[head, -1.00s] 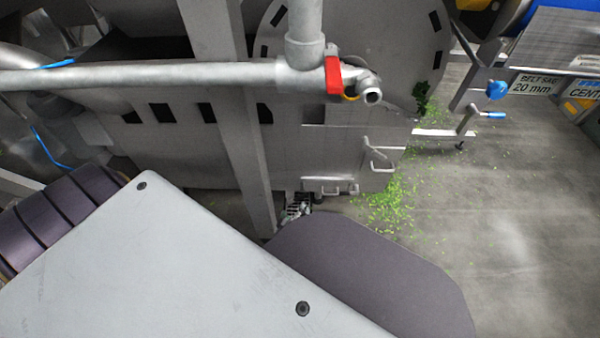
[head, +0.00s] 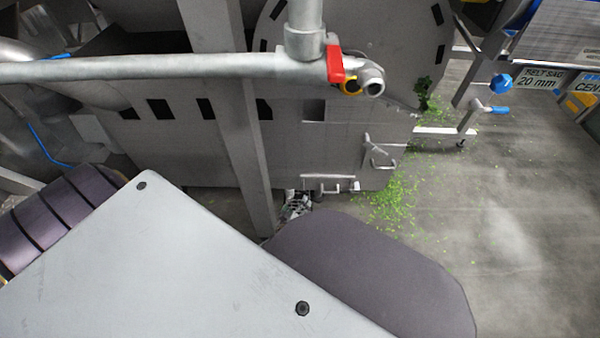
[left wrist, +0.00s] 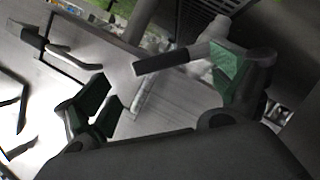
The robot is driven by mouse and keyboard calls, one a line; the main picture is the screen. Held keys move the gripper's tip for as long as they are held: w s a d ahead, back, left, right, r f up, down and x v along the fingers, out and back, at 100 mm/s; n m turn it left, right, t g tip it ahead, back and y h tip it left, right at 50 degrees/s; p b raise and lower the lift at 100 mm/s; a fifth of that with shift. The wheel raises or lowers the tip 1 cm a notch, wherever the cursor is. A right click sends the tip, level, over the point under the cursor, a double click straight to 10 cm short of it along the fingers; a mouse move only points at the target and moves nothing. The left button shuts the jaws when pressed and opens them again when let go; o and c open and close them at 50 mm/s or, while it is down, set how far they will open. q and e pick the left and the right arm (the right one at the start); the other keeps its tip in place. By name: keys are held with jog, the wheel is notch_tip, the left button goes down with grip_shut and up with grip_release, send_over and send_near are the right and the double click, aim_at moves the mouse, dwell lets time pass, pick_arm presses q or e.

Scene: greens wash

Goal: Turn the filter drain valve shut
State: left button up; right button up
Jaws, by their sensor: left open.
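A valve with a red lever (head: 335,65) sits at the end of a grey pipe (head: 180,68) in the head view. I cannot tell whether it is the filter drain valve. My left gripper (head: 297,206) shows small and partly hidden in the head view, low beside a steel post and below the panel handles. In the left wrist view its green-padded fingers (left wrist: 160,90) are wide apart. A dark-gripped lever (left wrist: 170,61) lies between them, its right end near the right finger; contact is unclear. My right gripper is not in view.
A steel post (head: 228,110) stands just left of the gripper. A steel housing (head: 190,150) with panel handles (head: 328,188) lies above it. Green scraps (head: 390,200) litter the floor. A blue knob (head: 500,84) and signs are at the right. Open floor (head: 510,240) lies lower right.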

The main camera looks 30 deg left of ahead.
aim_at(301, 196)
pick_arm(q)
jog(key=shift+b+x, duration=0.85)
jog(key=shift+x, duration=0.9)
jog(key=shift+w+a+f, duration=0.1)
jog(key=shift+w, duration=0.3)
jog(key=shift+c, duration=0.3)
jog(key=c, duration=0.7)
jog(key=shift+w, duration=0.1)
jog(key=c, duration=0.6)
jog(key=shift+c, duration=0.2)
